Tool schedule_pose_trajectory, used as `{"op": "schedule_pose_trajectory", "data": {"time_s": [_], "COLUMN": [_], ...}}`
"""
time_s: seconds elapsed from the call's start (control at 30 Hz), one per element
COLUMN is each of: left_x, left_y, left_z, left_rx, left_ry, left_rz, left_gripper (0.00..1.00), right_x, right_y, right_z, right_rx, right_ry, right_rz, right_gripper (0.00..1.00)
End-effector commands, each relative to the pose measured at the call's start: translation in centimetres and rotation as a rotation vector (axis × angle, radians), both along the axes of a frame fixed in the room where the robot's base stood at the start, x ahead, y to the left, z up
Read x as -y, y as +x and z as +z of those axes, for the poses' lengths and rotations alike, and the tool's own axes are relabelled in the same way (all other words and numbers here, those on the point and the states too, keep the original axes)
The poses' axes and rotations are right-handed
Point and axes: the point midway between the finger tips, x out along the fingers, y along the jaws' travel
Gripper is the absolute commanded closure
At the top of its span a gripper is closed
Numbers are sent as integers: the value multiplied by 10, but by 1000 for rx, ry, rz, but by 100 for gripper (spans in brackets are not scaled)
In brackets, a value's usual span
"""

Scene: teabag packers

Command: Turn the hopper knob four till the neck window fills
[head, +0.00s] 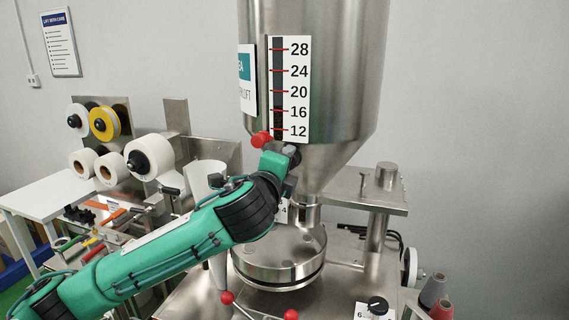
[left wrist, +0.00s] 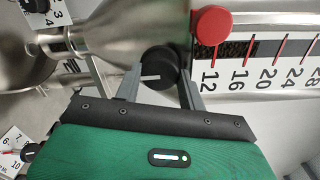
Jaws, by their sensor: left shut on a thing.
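The steel hopper (head: 318,85) stands upright in the head view, with its cone narrowing to a neck (head: 307,212). A black round knob (left wrist: 158,68) with a white pointer line shows in the left wrist view, beside the cone. My left gripper (head: 290,155) is at the hopper's cone. In the left wrist view its fingers (left wrist: 160,85) stand on either side of the knob and grip it. My arm and gripper hide part of the cone and neck in the head view. I cannot make out the neck window's fill. My right gripper is not in view.
A numbered scale (head: 290,90) with a dark strip runs up the hopper, with a red ball (head: 262,139) by its lower end. A round steel vessel (head: 280,262) sits below. Reels (head: 150,157) stand at left. Another black dial knob (head: 377,305) is at lower right.

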Motion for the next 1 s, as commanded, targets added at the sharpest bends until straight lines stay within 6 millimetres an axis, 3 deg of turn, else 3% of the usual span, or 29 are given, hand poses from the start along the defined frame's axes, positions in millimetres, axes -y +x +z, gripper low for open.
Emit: {"op": "schedule_pose_trajectory", "data": {"time_s": [0.5, 0.53, 0.63, 1.0], "left_x": [0, 0, 0, 0], "left_y": [0, 0, 0, 0], "left_z": [-1, -1, -1, 1], "left_rx": [4, 4, 4, 9], "left_ry": [20, 20, 20, 17], "left_rz": [0, 0, 0, -1], "left_gripper": [82, 58, 38, 38], "right_x": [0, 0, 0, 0], "right_y": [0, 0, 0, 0], "right_z": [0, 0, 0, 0], "right_rx": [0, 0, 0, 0], "right_ry": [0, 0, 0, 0], "right_rz": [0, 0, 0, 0], "right_gripper": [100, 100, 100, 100]}}
